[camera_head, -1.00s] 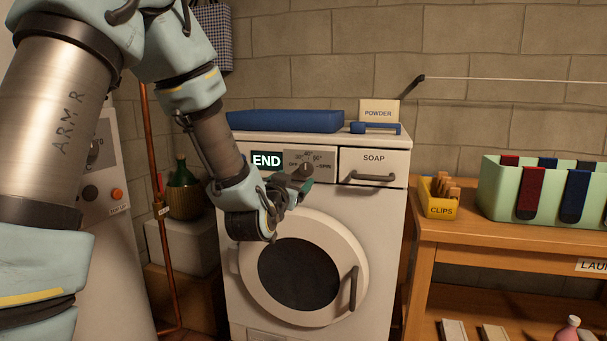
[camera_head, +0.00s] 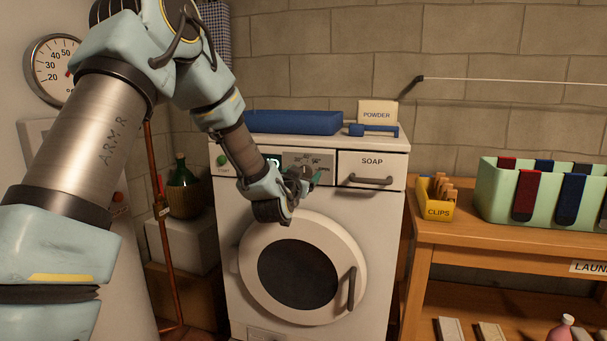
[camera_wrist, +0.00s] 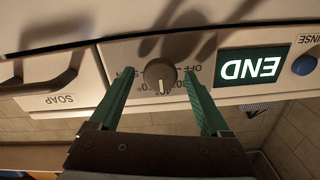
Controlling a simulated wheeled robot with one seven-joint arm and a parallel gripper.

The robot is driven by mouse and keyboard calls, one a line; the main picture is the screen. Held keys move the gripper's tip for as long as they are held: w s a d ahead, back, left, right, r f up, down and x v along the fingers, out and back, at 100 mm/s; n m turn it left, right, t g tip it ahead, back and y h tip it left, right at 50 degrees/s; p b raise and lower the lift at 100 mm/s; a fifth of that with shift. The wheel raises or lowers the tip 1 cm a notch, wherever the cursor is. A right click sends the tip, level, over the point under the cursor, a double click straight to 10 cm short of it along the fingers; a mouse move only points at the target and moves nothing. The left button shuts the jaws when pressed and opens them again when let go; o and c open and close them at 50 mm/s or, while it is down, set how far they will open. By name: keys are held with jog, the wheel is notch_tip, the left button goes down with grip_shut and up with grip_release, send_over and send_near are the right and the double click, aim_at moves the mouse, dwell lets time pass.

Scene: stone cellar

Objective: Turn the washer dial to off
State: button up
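The washer (camera_head: 370,225) stands against the wall. Its grey round dial (camera_wrist: 160,76) shows in the wrist view, which is upside down; its white pointer mark points at the temperature numbers, not at OFF. OFF is printed to the dial's right in that view, SPIN to its left. My gripper (camera_wrist: 159,72) is open, with one green finger on each side of the dial and a visible gap on both sides. How deep the fingertips reach is hard to tell. In the head view my gripper (camera_head: 308,176) covers the dial.
The lit END display (camera_wrist: 252,69) and a blue RINSE button (camera_wrist: 304,65) sit beside the dial. The soap drawer (camera_head: 372,170) has a protruding handle. The round door (camera_head: 340,245) is below. A wooden table (camera_head: 480,236) stands right.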

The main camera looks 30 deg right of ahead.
grip_shut()
dwell(0.4)
jog(key=shift+f+n+b, duration=0.1)
jog(key=shift+n+b, duration=0.2)
jog(key=shift+b, duration=0.2)
jog(key=n+b, duration=0.2)
jog(key=b, duration=0.1)
jog(key=shift+f+n, duration=0.15)
jog(key=shift+n, duration=0.25)
jog(key=n+b, duration=0.4)
jog(key=shift+a+n, duration=0.1)
jog(key=shift+n, duration=0.2)
jog(key=shift+w+n+b, duration=0.1)
jog(key=shift+n+b, duration=2.75)
jog(key=shift+n, duration=1.25)
